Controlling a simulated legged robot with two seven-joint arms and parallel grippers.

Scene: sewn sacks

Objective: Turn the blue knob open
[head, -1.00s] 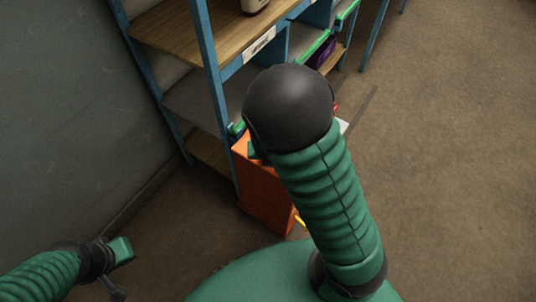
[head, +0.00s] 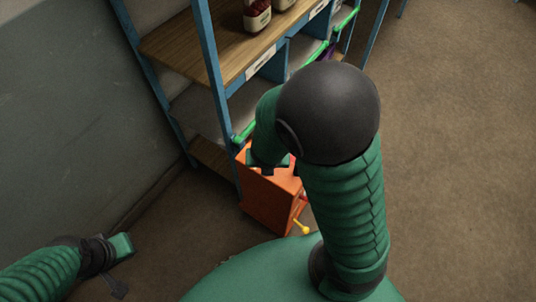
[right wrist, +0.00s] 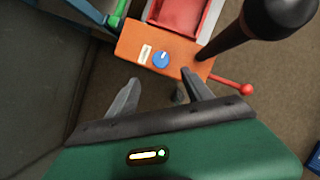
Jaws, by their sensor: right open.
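The blue knob (right wrist: 161,60) is a small round dial with a pale mark, on the top face of an orange box (right wrist: 180,52) in the right wrist view. A white label (right wrist: 146,53) lies just left of it. My right gripper (right wrist: 160,90) is open, its two fingers apart and pointing at the box, with the knob ahead between them and not touched. In the head view my right gripper (head: 268,165) is over the orange box (head: 268,207), and the knob is hidden there. My left gripper (head: 121,248) is low at the left, its fingers unclear.
A red-ended lever (right wrist: 246,89) sticks out beside the box in the right wrist view. A dark post (right wrist: 250,30) rises at its right. The blue-framed shelf (head: 205,55) stands close behind the box in the head view. Open floor (head: 455,170) lies to the right.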

